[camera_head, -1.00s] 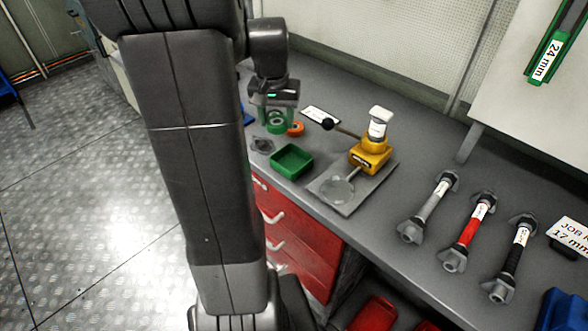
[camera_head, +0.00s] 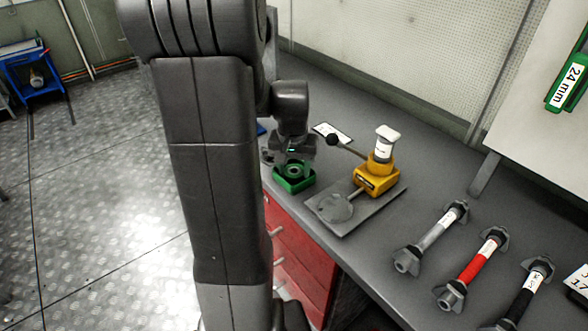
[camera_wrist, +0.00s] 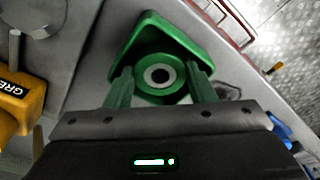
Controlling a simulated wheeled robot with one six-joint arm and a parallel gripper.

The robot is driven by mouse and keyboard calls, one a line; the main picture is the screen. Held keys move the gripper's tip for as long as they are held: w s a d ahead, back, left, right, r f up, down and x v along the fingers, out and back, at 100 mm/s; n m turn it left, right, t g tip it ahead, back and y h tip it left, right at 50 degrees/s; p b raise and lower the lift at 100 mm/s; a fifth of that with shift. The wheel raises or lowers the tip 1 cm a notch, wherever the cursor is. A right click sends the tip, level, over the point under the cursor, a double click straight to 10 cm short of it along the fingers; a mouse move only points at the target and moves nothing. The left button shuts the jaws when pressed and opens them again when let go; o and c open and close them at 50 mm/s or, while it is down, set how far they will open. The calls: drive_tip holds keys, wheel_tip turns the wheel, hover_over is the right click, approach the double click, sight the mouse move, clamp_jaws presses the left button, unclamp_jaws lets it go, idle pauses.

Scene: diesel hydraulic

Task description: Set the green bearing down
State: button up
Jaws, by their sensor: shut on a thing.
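The green bearing (camera_wrist: 158,92) is a ring with a dark bore, held between the two green fingers of my gripper (camera_wrist: 160,86) in the wrist view. The head view shows the bearing (camera_head: 294,168) small beneath my gripper (camera_head: 294,163). The bearing is at the green square tray (camera_head: 295,184) on the bench. In the wrist view the tray's rim (camera_wrist: 150,20) shows behind and around the bearing. I cannot tell whether the bearing touches the tray floor.
A yellow grease press (camera_head: 376,178) with a lever stands on a grey plate right of the tray. Three shafts, grey (camera_head: 432,238), red (camera_head: 471,268) and black (camera_head: 523,298), lie further right. Red drawers (camera_head: 297,262) are below the bench edge.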

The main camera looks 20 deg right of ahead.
sight(293, 175)
drive_tip(key=shift+f, duration=0.3)
drive_tip(key=shift+f, duration=0.2)
drive_tip(key=o, duration=0.7)
drive_tip(key=shift+r, duration=0.15)
drive_tip(key=r, duration=0.4)
drive_tip(key=s+r, duration=0.1)
drive_tip(key=r, duration=0.7)
drive_tip(key=shift+s+a, duration=0.15)
drive_tip(key=shift+a, duration=0.25)
drive_tip(key=shift+o, duration=0.3)
